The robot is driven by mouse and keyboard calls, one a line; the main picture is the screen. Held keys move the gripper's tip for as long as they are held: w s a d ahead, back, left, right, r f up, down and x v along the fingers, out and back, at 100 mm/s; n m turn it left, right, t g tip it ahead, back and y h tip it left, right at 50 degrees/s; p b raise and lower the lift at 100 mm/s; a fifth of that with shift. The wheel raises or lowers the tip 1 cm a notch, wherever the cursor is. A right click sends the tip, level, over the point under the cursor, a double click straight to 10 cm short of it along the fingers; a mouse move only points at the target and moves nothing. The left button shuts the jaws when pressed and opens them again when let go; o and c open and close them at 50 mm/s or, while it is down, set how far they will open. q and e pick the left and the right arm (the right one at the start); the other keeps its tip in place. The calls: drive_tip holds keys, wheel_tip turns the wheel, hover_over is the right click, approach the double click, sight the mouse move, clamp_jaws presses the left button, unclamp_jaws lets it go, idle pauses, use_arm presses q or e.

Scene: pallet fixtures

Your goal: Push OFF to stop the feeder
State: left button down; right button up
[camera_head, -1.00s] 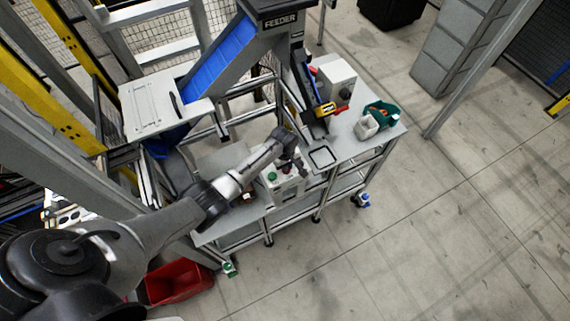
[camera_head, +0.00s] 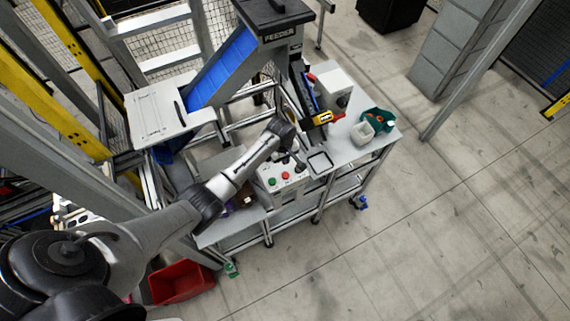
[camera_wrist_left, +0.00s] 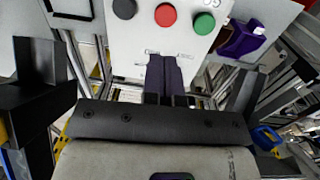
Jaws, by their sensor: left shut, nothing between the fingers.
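A pale control box (camera_head: 281,183) stands on the table below the feeder (camera_head: 280,36). It carries a green button (camera_head: 271,181), a red button (camera_head: 285,176) and a dark button beside them. In the left wrist view the dark button (camera_wrist_left: 124,8), red button (camera_wrist_left: 165,15) and green button (camera_wrist_left: 204,23) line up across the box face. Their labels are too small to read. My left gripper (camera_head: 299,163) is shut and empty near the box's dark-button side. In the left wrist view its fingers (camera_wrist_left: 165,72) point toward the red button, apart from it in the picture. My right gripper is out of view.
A square dark-rimmed tray (camera_head: 320,162) lies right of the box. A red crate (camera_head: 181,282) is on the floor. A purple item (camera_wrist_left: 240,38) lies near the green button.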

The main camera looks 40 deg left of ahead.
use_arm(q)
drive_tip(key=shift+a+r, duration=0.1)
drive_tip(key=shift+r, duration=2.3)
drive_tip(key=w+d+r+m+t+y, duration=0.1)
drive_tip(key=w+r+m+t, duration=0.15)
drive_tip(key=r+m, duration=0.5)
drive_tip(key=w+d+r+m+t+y, duration=0.1)
drive_tip(key=d+r+m+t, duration=0.15)
drive_tip(key=r+m, duration=0.45)
drive_tip(key=s+d+r+t, duration=0.3)
drive_tip(key=s+r, duration=0.1)
drive_tip(key=s, duration=0.1)
drive_tip(key=s+d+f+g, duration=0.1)
drive_tip(key=s+f, duration=0.3)
drive_tip(key=s, duration=0.6)
drive_tip(key=s+d+f+g+h, duration=0.1)
drive_tip(key=s+d+f+g, duration=0.1)
drive_tip(key=s, duration=0.8)
drive_tip(key=s+d+f+m+g, duration=0.1)
drive_tip(key=s+d+f, duration=0.2)
drive_tip(key=s+f, duration=0.4)
drive_tip(key=s, duration=0.4)
drive_tip(key=shift+d+g+h+p, duration=0.25)
drive_tip(key=shift+g+h+p, duration=0.05)
drive_tip(key=shift+g+h, duration=0.1)
